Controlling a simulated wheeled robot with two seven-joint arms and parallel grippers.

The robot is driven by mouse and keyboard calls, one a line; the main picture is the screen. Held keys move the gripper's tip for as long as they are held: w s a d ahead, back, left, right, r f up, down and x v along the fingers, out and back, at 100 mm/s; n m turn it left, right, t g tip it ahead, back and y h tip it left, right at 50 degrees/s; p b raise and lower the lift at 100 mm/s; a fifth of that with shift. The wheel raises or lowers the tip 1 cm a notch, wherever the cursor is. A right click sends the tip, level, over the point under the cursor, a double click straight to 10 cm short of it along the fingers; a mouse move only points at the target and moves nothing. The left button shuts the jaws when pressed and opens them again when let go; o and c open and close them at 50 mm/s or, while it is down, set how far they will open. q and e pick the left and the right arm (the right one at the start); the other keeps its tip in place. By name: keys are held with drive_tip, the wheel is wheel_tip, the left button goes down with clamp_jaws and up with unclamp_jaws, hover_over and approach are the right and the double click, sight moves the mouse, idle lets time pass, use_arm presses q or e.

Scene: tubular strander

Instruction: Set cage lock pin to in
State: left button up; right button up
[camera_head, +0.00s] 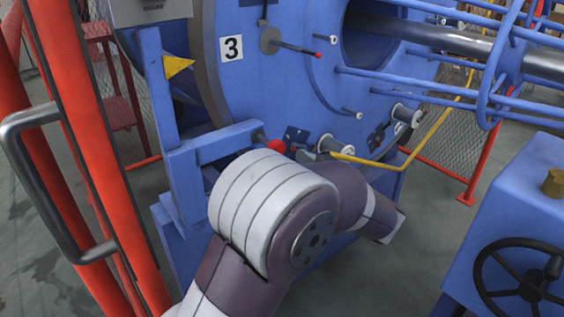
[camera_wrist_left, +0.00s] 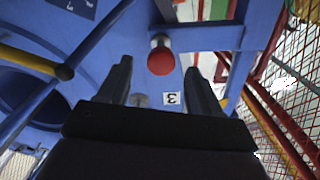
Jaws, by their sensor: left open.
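The cage lock pin shows as a red round knob (camera_head: 276,146) at the end of a blue bracket, beside the large blue disc. In the left wrist view the red knob (camera_wrist_left: 161,61) on its short metal collar lies ahead, between the lines of the two fingers. My left gripper (camera_wrist_left: 158,68) is open, with nothing between its fingers. In the head view my left arm covers most of the left gripper (camera_head: 305,156); a dark part of it shows just right of the knob. Contact with the knob cannot be told. My right gripper is out of view.
The blue bracket (camera_head: 207,150) and disc with a "3" plate (camera_head: 231,48) stand close around the knob. A yellow bar (camera_head: 375,162) runs to the right. A red post (camera_head: 95,150) with a grey handle is at left. A black handwheel (camera_head: 520,280) is at lower right.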

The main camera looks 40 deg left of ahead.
sight(274, 147)
use_arm(q)
drive_tip(key=b+x, duration=0.1)
drive_tip(key=x, duration=0.3)
drive_tip(key=shift+s+r, duration=0.1)
drive_tip(key=shift+c, duration=0.4)
